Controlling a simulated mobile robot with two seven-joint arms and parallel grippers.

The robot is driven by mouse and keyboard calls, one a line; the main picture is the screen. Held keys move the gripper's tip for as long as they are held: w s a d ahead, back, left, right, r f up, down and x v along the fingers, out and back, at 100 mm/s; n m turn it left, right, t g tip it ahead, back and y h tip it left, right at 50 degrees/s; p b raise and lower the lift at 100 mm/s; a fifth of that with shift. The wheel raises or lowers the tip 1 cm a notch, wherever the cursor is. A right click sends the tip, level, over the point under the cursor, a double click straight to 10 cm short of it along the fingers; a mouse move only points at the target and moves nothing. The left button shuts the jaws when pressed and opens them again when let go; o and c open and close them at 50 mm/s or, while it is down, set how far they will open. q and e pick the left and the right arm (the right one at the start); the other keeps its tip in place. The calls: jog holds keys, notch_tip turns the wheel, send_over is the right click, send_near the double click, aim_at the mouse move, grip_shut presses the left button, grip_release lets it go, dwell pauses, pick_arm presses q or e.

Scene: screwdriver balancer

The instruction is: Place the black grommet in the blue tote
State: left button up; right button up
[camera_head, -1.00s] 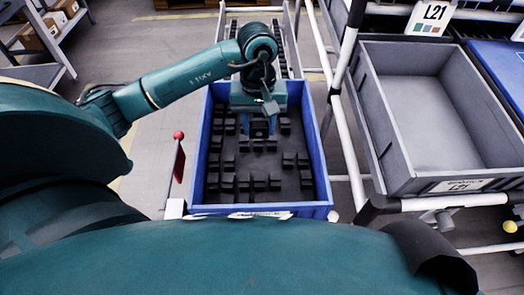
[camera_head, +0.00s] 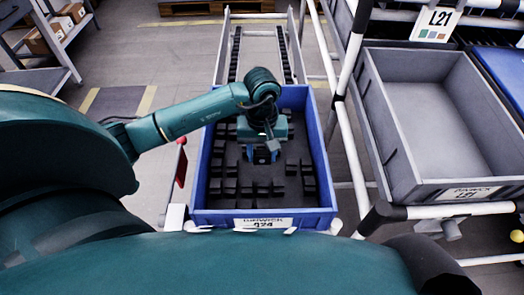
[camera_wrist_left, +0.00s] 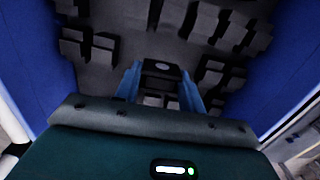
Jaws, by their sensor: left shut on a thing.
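The blue tote (camera_head: 327,190) stands in the middle of the head view, its floor holding many black block-like pieces. My left gripper (camera_head: 262,153) is over the tote's inside, pointing down, reached by the teal arm from the left. In the left wrist view its two blue fingers (camera_wrist_left: 160,88) are shut on a black grommet (camera_wrist_left: 160,70), a dark piece with a small pale spot on top. Other black pieces lie on the tote floor around and below it. I cannot tell whether the held grommet touches them. My right gripper is not in view.
A roller track (camera_head: 258,55) lies behind the blue tote. A red paddle (camera_head: 181,165) stands close to the tote's left wall. The floor at the left is partly clear.

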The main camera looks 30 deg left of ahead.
aim_at(262, 150)
pick_arm(q)
jog(key=shift+f, duration=0.2)
jog(key=o, duration=0.9)
jog(key=shift+r, duration=0.1)
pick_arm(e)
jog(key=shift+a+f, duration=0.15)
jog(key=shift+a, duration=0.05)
pick_arm(q)
jog(key=shift+o, duration=0.2)
jog(key=shift+r, duration=0.15)
notch_tip(262, 150, up, 12)
jog(key=p, duration=0.1)
jog(key=shift+w+a, duration=0.2)
jog(key=shift+w, duration=0.1)
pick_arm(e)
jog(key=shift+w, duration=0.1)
pick_arm(q)
jog(key=shift+r, duration=0.1)
